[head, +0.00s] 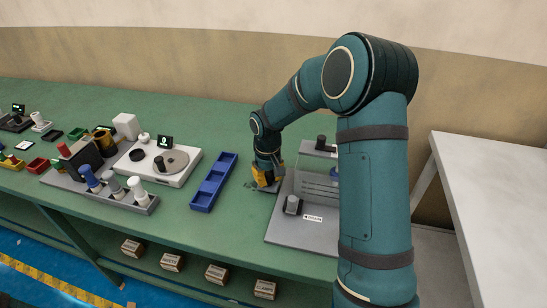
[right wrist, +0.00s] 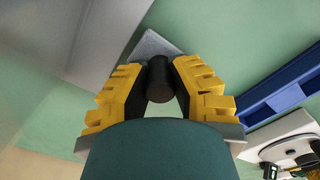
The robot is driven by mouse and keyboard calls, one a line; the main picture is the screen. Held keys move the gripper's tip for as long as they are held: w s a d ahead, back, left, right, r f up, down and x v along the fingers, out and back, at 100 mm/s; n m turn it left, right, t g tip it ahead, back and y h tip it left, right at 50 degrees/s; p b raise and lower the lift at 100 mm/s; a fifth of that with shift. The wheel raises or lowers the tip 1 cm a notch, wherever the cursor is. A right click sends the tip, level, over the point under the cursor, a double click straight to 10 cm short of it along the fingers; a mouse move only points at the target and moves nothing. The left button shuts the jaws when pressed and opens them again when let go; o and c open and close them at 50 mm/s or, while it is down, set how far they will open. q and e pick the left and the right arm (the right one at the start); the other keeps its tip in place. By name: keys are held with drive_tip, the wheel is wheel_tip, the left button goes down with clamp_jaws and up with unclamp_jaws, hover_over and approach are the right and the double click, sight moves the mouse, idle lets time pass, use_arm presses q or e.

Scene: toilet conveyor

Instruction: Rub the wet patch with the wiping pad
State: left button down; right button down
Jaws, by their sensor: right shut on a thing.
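My right gripper (head: 266,184) is low over the green bench, between the blue tray and the grey fixture. In the right wrist view its yellow fingers (right wrist: 160,76) are shut on the black round handle (right wrist: 159,82) of the wiping pad. The pad's flat grey plate (right wrist: 151,44) shows beyond the fingertips, down at the bench top; exact contact cannot be told. A faint darker wet patch (head: 250,184) shows on the bench just left of the gripper in the head view. Part of it may be hidden by the gripper. My left gripper is not in view.
A blue compartment tray (head: 214,182) lies to the left. A grey fixture (head: 300,225) with a black knob stands close on the right. A white scale-like device (head: 158,163) and a rack of bottles (head: 115,187) are farther left. A white table (head: 495,190) stands at far right.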

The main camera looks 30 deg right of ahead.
drive_tip(key=r, duration=0.1)
drive_tip(key=r+p, duration=0.1)
drive_tip(key=r, duration=0.1)
drive_tip(key=shift+w+a+r+p, duration=0.25)
drive_tip(key=shift+r+p, duration=0.05)
drive_tip(key=shift+p, duration=0.1)
drive_tip(key=shift+d+r+p, duration=0.1)
drive_tip(key=shift+r+p, duration=0.45)
drive_tip(key=shift+r, duration=0.15)
drive_tip(key=shift+r+p, duration=0.9)
drive_tip(key=shift+r, duration=0.35)
